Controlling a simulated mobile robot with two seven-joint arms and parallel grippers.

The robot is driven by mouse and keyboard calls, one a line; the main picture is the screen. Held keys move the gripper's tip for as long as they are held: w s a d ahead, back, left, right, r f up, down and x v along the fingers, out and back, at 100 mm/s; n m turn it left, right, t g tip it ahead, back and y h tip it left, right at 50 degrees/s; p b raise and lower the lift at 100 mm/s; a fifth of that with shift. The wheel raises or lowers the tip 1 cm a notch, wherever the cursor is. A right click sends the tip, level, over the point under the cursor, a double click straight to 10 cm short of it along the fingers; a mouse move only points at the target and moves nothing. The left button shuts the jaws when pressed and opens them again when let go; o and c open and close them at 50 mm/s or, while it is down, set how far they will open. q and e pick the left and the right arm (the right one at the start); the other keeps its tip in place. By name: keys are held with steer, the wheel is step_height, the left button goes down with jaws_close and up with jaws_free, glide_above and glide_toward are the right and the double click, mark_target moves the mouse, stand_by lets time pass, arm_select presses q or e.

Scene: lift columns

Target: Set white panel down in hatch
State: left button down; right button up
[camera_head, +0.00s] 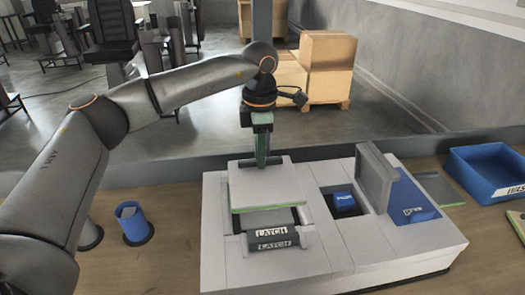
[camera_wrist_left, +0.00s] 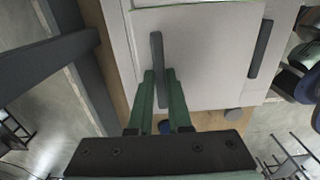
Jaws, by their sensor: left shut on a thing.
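The white panel (camera_head: 262,190) is a flat square plate with a green strip along its near edge. It is over the left part of the large white housing (camera_head: 225,255). My left gripper (camera_head: 262,163) points down at the panel's far side and is shut on its dark handle. The left wrist view shows my fingers (camera_wrist_left: 160,98) around the dark bar handle (camera_wrist_left: 157,52), with the panel (camera_wrist_left: 205,50) beyond. The hatch opening (camera_head: 262,217) shows as a dark gap below the panel's near edge. I cannot tell whether the panel touches the rim. My right gripper is not in view.
A black latch (camera_head: 276,242) is in front of the hatch. To the right, a second opening holds a blue block (camera_head: 344,202), beside an upright grey lid (camera_head: 376,178). A blue bin (camera_head: 490,172) stands at far right, a blue cup (camera_head: 134,223) at left.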

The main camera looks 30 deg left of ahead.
mark_target(261, 171)
arm_select(q)
step_height(261, 171, down, 4)
steer(key=b, duration=0.2)
steer(key=shift+r+b, duration=0.2)
steer(key=shift+b, duration=0.2)
steer(key=shift+w+f, duration=0.1)
steer(key=shift+f, duration=0.6)
stand_by(0.6)
steer(key=shift+f, duration=0.6)
stand_by(1.2)
steer(key=c, duration=0.8)
jaws_free()
steer(key=shift+o, duration=0.2)
